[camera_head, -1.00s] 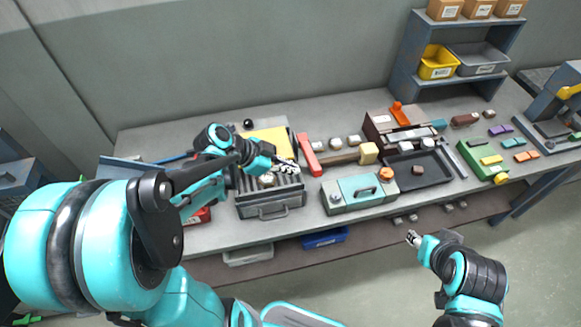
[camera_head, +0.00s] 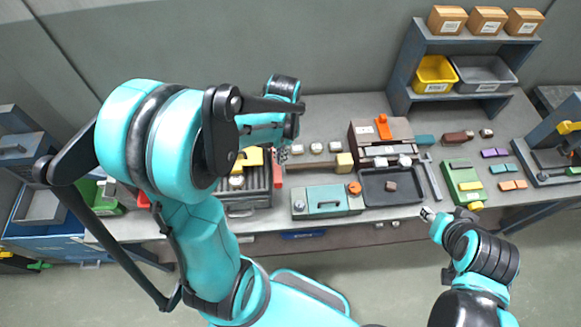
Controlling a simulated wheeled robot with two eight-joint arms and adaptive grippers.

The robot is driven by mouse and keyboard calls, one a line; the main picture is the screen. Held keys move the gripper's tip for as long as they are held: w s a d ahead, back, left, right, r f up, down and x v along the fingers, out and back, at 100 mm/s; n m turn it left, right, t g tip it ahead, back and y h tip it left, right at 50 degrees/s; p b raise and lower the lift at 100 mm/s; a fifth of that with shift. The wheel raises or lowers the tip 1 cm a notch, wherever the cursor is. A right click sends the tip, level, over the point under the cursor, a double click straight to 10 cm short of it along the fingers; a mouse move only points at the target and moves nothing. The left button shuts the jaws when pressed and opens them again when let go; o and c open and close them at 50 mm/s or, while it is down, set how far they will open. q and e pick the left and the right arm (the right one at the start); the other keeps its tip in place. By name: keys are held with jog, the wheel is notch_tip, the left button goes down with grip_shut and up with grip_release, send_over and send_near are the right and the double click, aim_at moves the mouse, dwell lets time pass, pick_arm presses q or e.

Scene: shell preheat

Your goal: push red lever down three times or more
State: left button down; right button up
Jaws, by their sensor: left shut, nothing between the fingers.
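The red lever (camera_head: 277,172) stands at the right side of a grey slatted box (camera_head: 258,183) on the workbench. My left gripper (camera_head: 283,155) is shut and empty, small in view, pointing down at the lever's upper end. I cannot tell whether it touches the lever. My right gripper (camera_head: 428,214) is in front of the bench's front edge, far to the right of the lever. It is too small to tell if it is open or shut.
A box with a teal lid (camera_head: 325,197) and a black tray (camera_head: 391,186) stand right of the lever. A wooden-handled mallet (camera_head: 344,162) and several small grey blocks lie behind. A shelf (camera_head: 408,62) holds bins. My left arm hides the bench's left part.

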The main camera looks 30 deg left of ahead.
aim_at(280, 176)
pick_arm(q)
jog(key=shift+s+a+f+b, duration=0.1)
jog(key=shift+f+b, duration=0.25)
jog(key=shift+f, duration=0.05)
jog(key=f+b, duration=0.1)
jog(key=f, duration=0.1)
jog(key=f+b, duration=0.3)
jog(key=f, duration=0.1)
jog(key=shift+s+a+f, duration=0.1)
jog(key=shift+s, duration=0.25)
jog(key=shift+b, duration=0.3)
notch_tip(280, 176, down, 5)
jog(key=b, duration=0.4)
jog(key=shift+r, duration=0.3)
